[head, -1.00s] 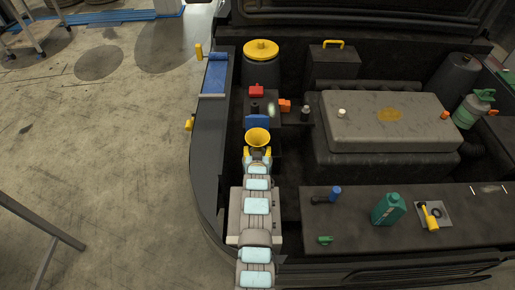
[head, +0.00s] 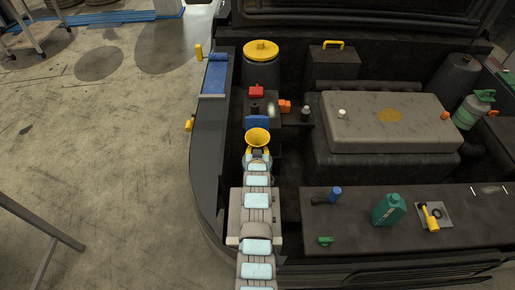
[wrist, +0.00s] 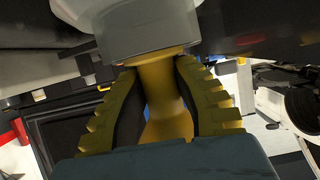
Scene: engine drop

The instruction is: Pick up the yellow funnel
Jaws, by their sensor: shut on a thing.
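The yellow funnel (head: 257,138) is at the end of my arm in the head view, its wide mouth facing up. In the wrist view its yellow body (wrist: 168,105) stands between the two ridged yellow fingers of my gripper (wrist: 160,95). My gripper is shut on the funnel. In the head view my gripper (head: 257,157) is just below the funnel's mouth and partly hidden by my arm. Whether the funnel touches anything beneath it cannot be told.
A blue box (head: 256,122) and a red cap (head: 256,91) lie just beyond the funnel. The engine cover (head: 390,120) is to the right. A green bottle (head: 388,210) and a yellow-handled tool (head: 430,217) rest on the front ledge. Open floor lies left.

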